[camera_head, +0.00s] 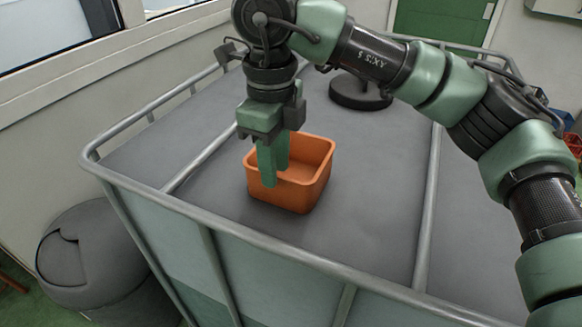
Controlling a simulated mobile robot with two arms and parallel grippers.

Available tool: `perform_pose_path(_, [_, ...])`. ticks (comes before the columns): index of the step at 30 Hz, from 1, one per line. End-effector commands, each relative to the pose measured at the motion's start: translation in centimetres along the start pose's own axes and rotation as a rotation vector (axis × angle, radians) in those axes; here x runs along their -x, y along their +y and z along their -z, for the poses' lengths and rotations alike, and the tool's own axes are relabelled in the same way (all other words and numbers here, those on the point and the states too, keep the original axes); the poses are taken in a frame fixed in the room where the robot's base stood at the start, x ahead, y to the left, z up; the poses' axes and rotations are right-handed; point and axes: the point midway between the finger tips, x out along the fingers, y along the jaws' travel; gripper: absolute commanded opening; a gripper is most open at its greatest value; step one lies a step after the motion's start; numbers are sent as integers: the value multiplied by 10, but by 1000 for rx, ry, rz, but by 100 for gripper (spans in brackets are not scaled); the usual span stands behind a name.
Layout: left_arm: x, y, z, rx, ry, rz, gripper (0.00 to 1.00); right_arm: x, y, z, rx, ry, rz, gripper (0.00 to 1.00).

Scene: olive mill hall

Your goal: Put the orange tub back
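The orange tub (318,160) is an open square box standing upright on the grey top of a caged tank (360,215). It looks empty. My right gripper (273,172) points down at its near left side, its green fingers close together. One finger overlaps the outside of the near wall; the other shows against the tub's inside. The frame does not show clearly whether they clamp the wall. Part of the tub's left rim is hidden behind the fingers. My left gripper is not in view.
A round black lid (360,92) stands up from the tank top behind the tub. A metal tube frame (190,208) edges the top, and tubes cross it on both sides of the tub. A grey bin (90,255) stands on the floor at the left. The top right of the tub is clear.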

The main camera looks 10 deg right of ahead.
Motion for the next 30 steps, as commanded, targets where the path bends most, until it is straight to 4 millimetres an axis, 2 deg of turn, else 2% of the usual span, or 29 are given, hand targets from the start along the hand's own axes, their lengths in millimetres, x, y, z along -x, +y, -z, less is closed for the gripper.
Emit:
perform_pose_path(1, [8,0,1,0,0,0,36,-4,1,0,2,3,-3,29])
perform_pose_path(6, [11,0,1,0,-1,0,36,-23,1,0,2,0,-2,29])
perform_pose_path(13, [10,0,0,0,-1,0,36,-25,1,0,1,-1,-1,29])
perform_pose_path(14, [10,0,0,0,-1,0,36,-25,1,0,1,-1,-1,24])
perform_pose_path(16, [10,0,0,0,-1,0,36,-25,1,0,1,-1,-1,4])
perform_pose_path(17, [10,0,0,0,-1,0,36,-25,1,0,1,-1,-1,0])
perform_pose_path(30, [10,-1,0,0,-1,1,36,-24,1,0,1,-1,-1,0])
